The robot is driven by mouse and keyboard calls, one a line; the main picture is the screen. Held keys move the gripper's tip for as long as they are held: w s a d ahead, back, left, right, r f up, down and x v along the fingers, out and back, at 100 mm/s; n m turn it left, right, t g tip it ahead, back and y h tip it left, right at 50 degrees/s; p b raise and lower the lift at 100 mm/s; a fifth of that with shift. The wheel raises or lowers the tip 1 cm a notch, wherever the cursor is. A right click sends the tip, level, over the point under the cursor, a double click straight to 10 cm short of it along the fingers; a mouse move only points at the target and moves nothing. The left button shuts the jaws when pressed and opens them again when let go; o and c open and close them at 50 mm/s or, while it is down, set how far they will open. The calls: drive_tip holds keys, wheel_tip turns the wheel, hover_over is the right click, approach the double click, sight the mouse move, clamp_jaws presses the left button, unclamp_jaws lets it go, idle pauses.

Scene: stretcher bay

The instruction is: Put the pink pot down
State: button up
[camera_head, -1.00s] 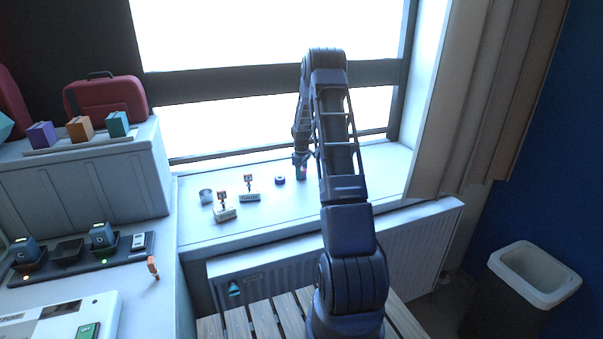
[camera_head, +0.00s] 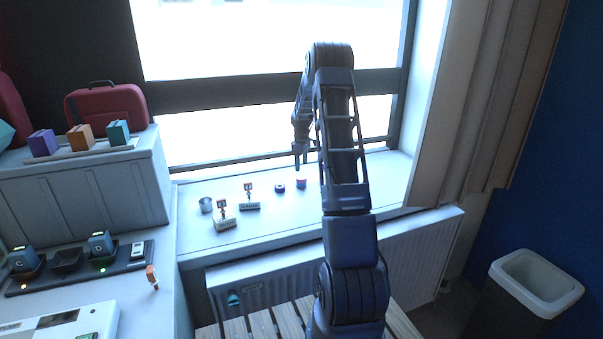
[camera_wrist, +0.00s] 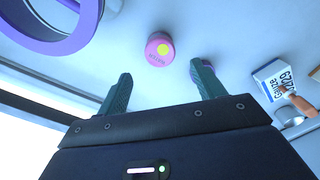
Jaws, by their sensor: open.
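The pink pot (camera_head: 301,184) stands on the windowsill (camera_head: 330,180), at the right end of the row of small things there. In the wrist view the pink pot (camera_wrist: 160,50) shows from above, with a yellow dot on its round top. My gripper (camera_head: 301,160) is above the pot and apart from it. In the wrist view my gripper (camera_wrist: 160,76) has its two green fingers spread, with nothing between them. The pot lies beyond the fingertips.
A dark purple pot (camera_head: 280,188) stands just left of the pink pot. One block (camera_wrist: 272,82) reads "Gauze" in the wrist view. The window is close behind.

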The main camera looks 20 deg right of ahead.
drive_tip(key=s+a+r+m+t, duration=0.15)
drive_tip(key=s+a+r, duration=0.35)
drive_tip(key=s+r, duration=0.55)
drive_tip(key=s+a+r+m+t, duration=0.15)
drive_tip(key=s+a+r, duration=0.35)
drive_tip(key=s+r, duration=0.55)
drive_tip(key=s+a+r+m, duration=0.1)
drive_tip(key=s+a+m, duration=0.2)
drive_tip(key=s, duration=1.2)
drive_tip(key=s+a+r+m+t, duration=0.1)
drive_tip(key=s+a+m, duration=0.2)
drive_tip(key=s, duration=1.2)
drive_tip(key=shift+a+t, duration=0.3)
drive_tip(key=shift+a, duration=0.2)
